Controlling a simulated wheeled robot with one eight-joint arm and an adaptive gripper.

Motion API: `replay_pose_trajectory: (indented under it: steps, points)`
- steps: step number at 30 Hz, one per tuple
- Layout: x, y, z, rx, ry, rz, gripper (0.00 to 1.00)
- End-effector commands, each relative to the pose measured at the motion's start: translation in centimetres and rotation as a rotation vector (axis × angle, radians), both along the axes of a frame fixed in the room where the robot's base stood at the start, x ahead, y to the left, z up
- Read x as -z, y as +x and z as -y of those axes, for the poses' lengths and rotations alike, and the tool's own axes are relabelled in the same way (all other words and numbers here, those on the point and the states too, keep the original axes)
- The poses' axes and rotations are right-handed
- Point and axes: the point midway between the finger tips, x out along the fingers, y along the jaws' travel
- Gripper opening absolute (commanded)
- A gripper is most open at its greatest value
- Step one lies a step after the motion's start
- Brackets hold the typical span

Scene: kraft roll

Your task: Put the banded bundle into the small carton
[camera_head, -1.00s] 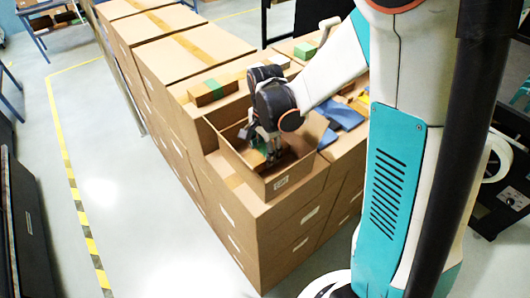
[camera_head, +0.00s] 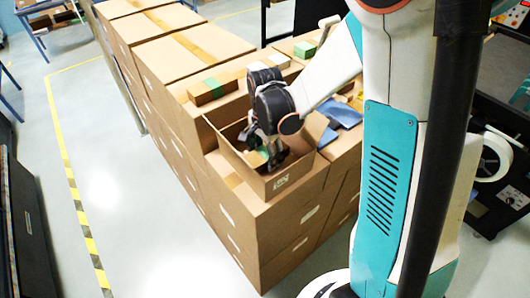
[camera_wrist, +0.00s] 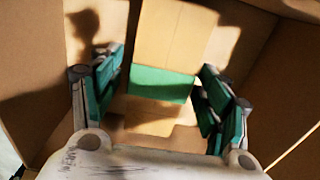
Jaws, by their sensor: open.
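The banded bundle, kraft-coloured with a green band (camera_wrist: 162,84), is inside the small carton in the wrist view. In the head view the carton (camera_head: 283,180) stands open on a stack of boxes, and part of the bundle (camera_head: 254,158) shows inside it. My gripper (camera_wrist: 161,95) is open, with one teal-padded finger on each side of the bundle and gaps visible between. In the head view my gripper (camera_head: 272,155) reaches down into the carton. The bundle's underside is hidden, so I cannot tell if it fully rests on the carton floor.
Another kraft piece with a green band (camera_head: 212,90) lies on the boxes behind the carton. A green block (camera_head: 304,50) and blue flat pieces (camera_head: 343,114) lie further right. Closed cartons (camera_head: 190,55) run to the back. Carton walls (camera_wrist: 265,75) closely surround my gripper.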

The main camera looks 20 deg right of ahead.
Motion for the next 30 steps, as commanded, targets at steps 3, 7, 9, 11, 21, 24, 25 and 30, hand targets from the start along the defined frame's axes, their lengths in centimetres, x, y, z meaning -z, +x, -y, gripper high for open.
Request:
replay_pose_trajectory:
  steps: [3,7,9,11,21,24,25,30]
  points:
    - [-0.9,0.0,0.0,0.000,0.000,0.000,0.70]
    - [-3.0,-0.1,0.0,0.000,0.000,0.000,0.70]
    - [-4.5,-0.1,0.0,0.000,0.000,0.000,0.70]
    - [-5.8,-0.1,0.0,0.000,0.000,0.000,0.70]
    - [-11.3,0.0,0.0,0.000,0.000,0.000,0.70]
    - [-11.9,0.0,0.0,-0.001,0.000,0.001,0.70]
    - [-12.1,-0.1,0.0,-0.004,0.000,0.002,0.70]
    - [-13.7,-1.4,0.0,-0.098,-0.003,0.049,0.70]
